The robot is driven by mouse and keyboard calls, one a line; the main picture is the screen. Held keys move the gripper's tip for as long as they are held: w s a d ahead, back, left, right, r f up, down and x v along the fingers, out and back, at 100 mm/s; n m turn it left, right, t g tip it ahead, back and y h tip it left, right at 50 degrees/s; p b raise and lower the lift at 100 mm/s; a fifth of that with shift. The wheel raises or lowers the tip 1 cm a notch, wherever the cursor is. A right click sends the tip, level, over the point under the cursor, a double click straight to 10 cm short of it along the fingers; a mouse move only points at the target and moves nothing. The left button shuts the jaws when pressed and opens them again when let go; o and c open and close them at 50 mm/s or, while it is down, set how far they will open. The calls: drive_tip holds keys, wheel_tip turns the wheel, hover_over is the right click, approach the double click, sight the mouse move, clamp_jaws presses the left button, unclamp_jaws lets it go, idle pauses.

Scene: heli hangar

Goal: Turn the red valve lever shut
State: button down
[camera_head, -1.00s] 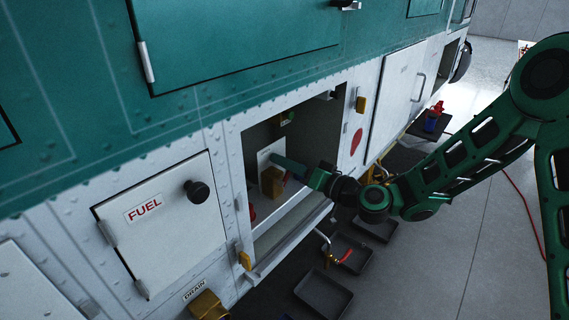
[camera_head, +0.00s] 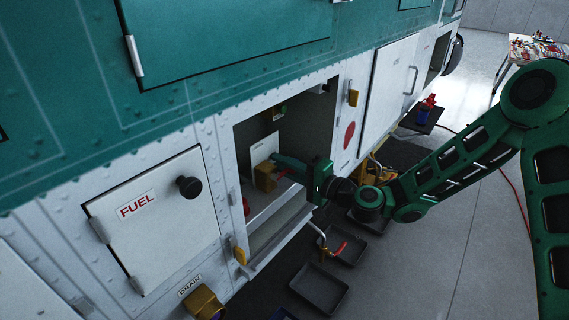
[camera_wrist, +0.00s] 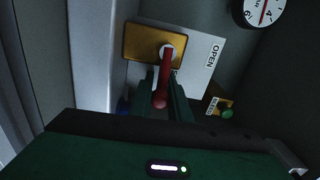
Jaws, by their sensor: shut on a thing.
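The red valve lever (camera_wrist: 164,82) shows in the wrist view. It runs from a pale round hub on a brass valve body (camera_wrist: 142,44) down to a rounded red end. My gripper (camera_wrist: 162,102) has its two green fingers on either side of the lever's lower part and is shut on it. A white plate marked OPEN (camera_wrist: 203,65) is behind, right of the lever. In the head view my gripper (camera_head: 280,170) reaches into the open bay, in front of the brass valve body (camera_head: 264,176). The lever is mostly hidden there by the fingers.
The bay's sill (camera_head: 275,232) and side walls surround my gripper closely. A gauge (camera_wrist: 265,10) and a green knob (camera_wrist: 228,113) are near the valve. Left of the bay is the shut FUEL door (camera_head: 155,220). Black trays (camera_head: 320,288) lie on the floor below.

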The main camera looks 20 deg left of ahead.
drive_tip(key=shift+f+m, duration=0.3)
drive_tip(key=shift+m, duration=0.2)
drive_tip(key=c, duration=1.7)
unclamp_jaws()
drive_tip(key=shift+w, duration=0.1)
drive_tip(key=shift+d, duration=0.15)
drive_tip(key=v, duration=1)
drive_tip(key=shift+d, duration=0.3)
